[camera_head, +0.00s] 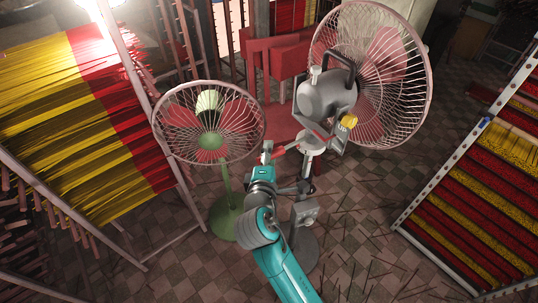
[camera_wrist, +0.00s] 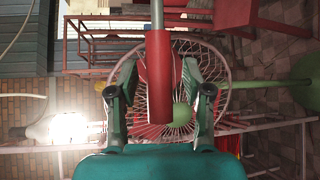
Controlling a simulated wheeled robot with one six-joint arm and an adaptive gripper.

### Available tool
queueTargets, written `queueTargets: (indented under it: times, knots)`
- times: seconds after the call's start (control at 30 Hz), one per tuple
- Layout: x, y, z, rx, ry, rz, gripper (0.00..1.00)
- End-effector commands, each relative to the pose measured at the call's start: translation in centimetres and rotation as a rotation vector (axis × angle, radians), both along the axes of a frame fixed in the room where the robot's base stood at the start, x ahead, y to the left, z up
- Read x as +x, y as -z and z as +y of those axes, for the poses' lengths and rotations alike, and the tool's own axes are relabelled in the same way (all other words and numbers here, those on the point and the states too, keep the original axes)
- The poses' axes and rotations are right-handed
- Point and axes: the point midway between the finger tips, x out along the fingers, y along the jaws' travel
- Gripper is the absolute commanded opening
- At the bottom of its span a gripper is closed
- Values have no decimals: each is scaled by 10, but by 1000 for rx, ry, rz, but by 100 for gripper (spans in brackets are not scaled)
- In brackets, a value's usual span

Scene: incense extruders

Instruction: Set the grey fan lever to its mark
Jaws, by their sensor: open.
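The grey fan (camera_head: 325,97) stands right of centre in the head view, with a grey motor housing and a large wire cage. A red handle (camera_head: 290,149), apparently its lever, sticks out to the left below the motor. In the wrist view the red handle (camera_wrist: 160,75) on a thin grey rod lies between the two fingers. My gripper (camera_head: 272,153) is open around it, with a gap on each side; it also shows in the wrist view (camera_wrist: 160,92). I cannot make out the lever's mark.
A green fan (camera_head: 209,140) stands close left of my gripper; its cage also fills the background in the wrist view (camera_wrist: 180,114). A yellow knob (camera_head: 348,121) sits under the grey motor. Racks of incense (camera_head: 95,120) flank both sides.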

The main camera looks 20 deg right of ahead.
Motion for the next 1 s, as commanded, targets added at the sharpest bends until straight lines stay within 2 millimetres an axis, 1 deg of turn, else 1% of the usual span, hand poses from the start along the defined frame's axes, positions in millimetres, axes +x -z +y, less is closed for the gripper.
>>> queueTargets:
  times: [0.07, 0.17, 0.2, 0.27, 0.3, 0.53, 0.67, 0.83, 1.0]
  knots:
    - [0, 0, 0, 0, 0, 0, 50]
    - [0, 0, 0, 0, 0, 0, 27]
    - [0, 0, 0, 0, 0, 0, 17]
    - [0, 0, 0, 0, 0, 0, 2]
    - [0, 0, 0, 0, 0, 0, 0]
    - [0, 0, 0, 0, 2, 0, 0]
    - [4, -1, 2, -1, 22, 0, 0]
    - [16, -1, 4, -1, 98, -1, 0]
    - [34, -1, 5, -1, 214, -1, 0]
